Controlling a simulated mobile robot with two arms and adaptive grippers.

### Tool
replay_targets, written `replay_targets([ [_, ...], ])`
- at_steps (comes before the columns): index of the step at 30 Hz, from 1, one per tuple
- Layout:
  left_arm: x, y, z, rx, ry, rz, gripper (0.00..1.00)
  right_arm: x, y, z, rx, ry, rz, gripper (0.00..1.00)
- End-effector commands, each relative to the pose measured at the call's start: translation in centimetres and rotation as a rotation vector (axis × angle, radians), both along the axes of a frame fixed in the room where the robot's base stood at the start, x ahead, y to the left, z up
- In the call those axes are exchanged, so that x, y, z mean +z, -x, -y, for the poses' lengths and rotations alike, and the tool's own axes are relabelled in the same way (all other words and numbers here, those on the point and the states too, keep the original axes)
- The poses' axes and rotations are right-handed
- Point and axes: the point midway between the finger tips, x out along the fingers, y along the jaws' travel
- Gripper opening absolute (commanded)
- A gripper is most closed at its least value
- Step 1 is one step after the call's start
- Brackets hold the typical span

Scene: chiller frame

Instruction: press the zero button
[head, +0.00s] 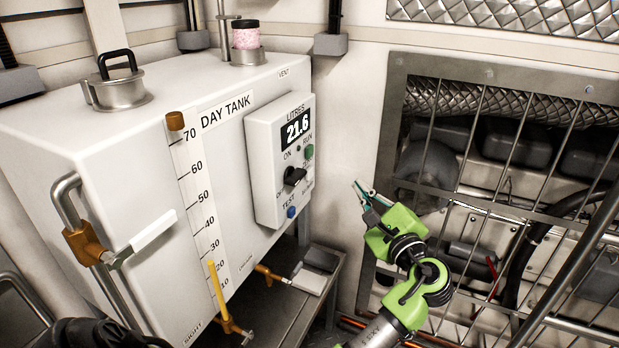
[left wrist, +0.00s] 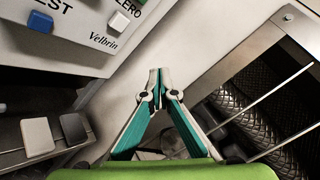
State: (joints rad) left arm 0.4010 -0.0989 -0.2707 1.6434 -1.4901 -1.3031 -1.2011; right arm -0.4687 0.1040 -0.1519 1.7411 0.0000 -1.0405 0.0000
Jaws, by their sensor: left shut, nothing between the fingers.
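The zero button is a small white square button (left wrist: 119,22) below the word ZERO on the grey panel in the left wrist view. It cannot be made out clearly in the head view. The panel belongs to the white control box (head: 264,170) on the day tank, with a display reading 21.6. My left gripper (head: 363,192) is shut and empty, in the air to the right of the box. In the left wrist view its fingertips (left wrist: 155,76) are below and to the right of the zero button, apart from it.
A blue test button (head: 291,212) sits low on the box, with a black knob (head: 294,176) and a green button (head: 309,152) above. The white tank (head: 120,220) fills the left. A metal grille frame (head: 385,140) stands right of my left gripper.

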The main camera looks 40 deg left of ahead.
Motion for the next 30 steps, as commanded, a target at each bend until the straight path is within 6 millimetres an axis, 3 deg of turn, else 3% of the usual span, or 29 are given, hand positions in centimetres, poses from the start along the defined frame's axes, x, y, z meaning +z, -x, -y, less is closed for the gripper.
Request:
replay_targets([
  [13, 0.1, 0.2, -0.6, 0.001, -0.001, 0.002, 0.00, -0.1, 0.0, 0.0, 0.000, 0.000, -0.001, 0.40],
  [26, 0.1, 1.5, -6.2, 0.002, -0.003, 0.001, 0.00, -0.8, 0.4, 0.1, 0.001, 0.001, -0.007, 0.40],
  [30, 0.2, 1.7, -7.3, 0.000, 0.000, 0.000, 0.00, -2.7, 1.4, 0.2, 0.003, 0.001, -0.020, 0.40],
])
